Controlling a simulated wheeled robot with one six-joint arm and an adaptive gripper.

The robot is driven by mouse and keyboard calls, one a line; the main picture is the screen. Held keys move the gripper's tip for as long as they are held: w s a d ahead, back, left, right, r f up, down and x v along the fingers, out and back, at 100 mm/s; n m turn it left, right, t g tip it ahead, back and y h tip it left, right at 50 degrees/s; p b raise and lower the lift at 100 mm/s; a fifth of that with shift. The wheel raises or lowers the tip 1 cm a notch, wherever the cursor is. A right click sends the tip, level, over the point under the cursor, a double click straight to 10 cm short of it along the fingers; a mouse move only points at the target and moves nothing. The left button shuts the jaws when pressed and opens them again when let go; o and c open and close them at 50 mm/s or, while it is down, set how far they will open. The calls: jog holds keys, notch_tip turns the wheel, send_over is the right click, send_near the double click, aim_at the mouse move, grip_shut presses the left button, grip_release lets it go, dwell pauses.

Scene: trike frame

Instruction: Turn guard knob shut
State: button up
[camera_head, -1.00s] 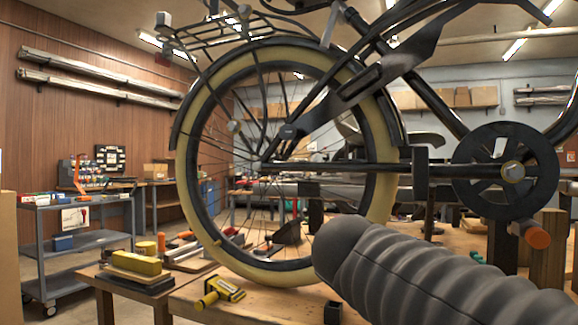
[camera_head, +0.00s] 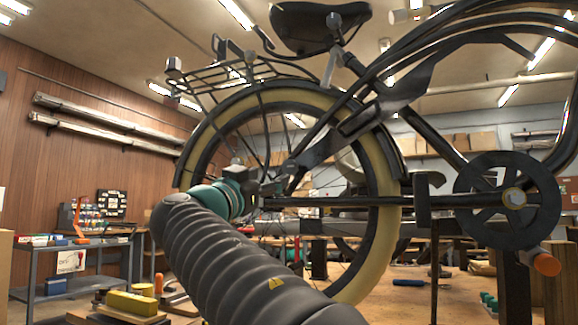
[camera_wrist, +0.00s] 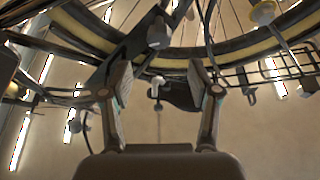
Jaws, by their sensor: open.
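The trike's rear wheel (camera_head: 384,185) with its cream tyre and dark guard stands upright in the head view. My gripper (camera_head: 268,186) is at the left side of the wheel near the hub, partly hidden behind my own arm. In the wrist view my gripper (camera_wrist: 161,82) is open, its two fingers apart with nothing between the tips. A small grey knob-like part (camera_wrist: 158,32) lies beyond the fingers, a little above the gap and apart from them. I cannot tell surely that it is the guard knob. A paler round knob (camera_wrist: 263,13) shows at the upper right.
The black saddle (camera_head: 320,25) and wire rack (camera_head: 245,72) are above the wheel. The crank disc (camera_head: 512,199) is at the right. A yellow block (camera_head: 132,304) lies on the bench at lower left. A tool cart (camera_head: 75,252) stands at far left.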

aim_at(287, 168)
jog(key=p+x, duration=0.3)
jog(key=x, duration=0.7)
jog(key=shift+w+d, duration=0.15)
jog(key=shift+w, duration=0.05)
jog(key=c, duration=1.2)
